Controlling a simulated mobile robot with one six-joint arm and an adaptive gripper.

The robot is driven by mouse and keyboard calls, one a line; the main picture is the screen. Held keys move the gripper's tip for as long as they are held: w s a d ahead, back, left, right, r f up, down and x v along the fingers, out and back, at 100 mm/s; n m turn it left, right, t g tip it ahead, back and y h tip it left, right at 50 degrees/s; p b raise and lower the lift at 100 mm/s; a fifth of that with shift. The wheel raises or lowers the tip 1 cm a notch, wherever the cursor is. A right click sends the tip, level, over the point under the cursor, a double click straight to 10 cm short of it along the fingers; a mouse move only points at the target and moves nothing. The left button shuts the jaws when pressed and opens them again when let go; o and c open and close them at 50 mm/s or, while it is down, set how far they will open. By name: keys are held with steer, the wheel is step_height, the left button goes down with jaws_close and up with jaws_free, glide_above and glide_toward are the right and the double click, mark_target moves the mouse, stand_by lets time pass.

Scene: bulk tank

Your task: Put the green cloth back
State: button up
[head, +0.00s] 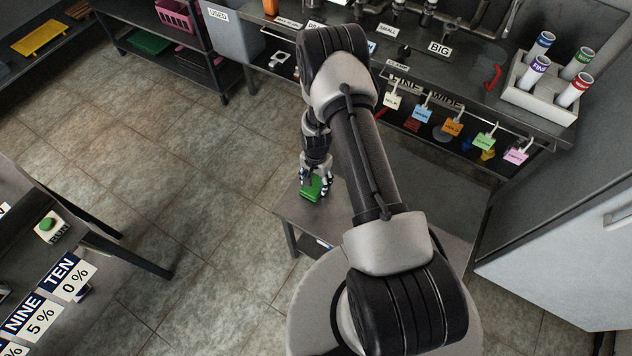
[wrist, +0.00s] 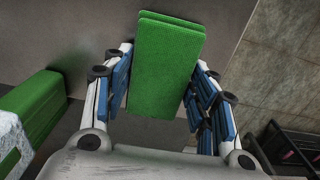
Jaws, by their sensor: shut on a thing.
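The green cloth (wrist: 168,48) is a folded, flat green pad between my gripper's blue-lined fingers in the wrist view. My gripper (wrist: 163,75) is shut on it, with fingers along both long sides. In the head view, my gripper (head: 314,180) points down over the near-left part of a small grey table (head: 294,212), and the green cloth (head: 311,189) shows under it. I cannot tell whether the cloth touches the table top.
Another green block-like thing (wrist: 35,108) lies at the left of the wrist view, beside something whitish and mottled (wrist: 10,140). A counter with hanging coloured tags (head: 452,127) and a white rack of labelled tubes (head: 535,95) stands behind. Tiled floor (head: 190,180) is clear at left.

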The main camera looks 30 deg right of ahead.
steer(key=shift+f, duration=0.1)
steer(key=o, duration=0.7)
steer(key=shift+f, duration=0.25)
steer(key=o, duration=0.5)
steer(key=shift+r, duration=0.1)
steer(key=shift+r, duration=0.1)
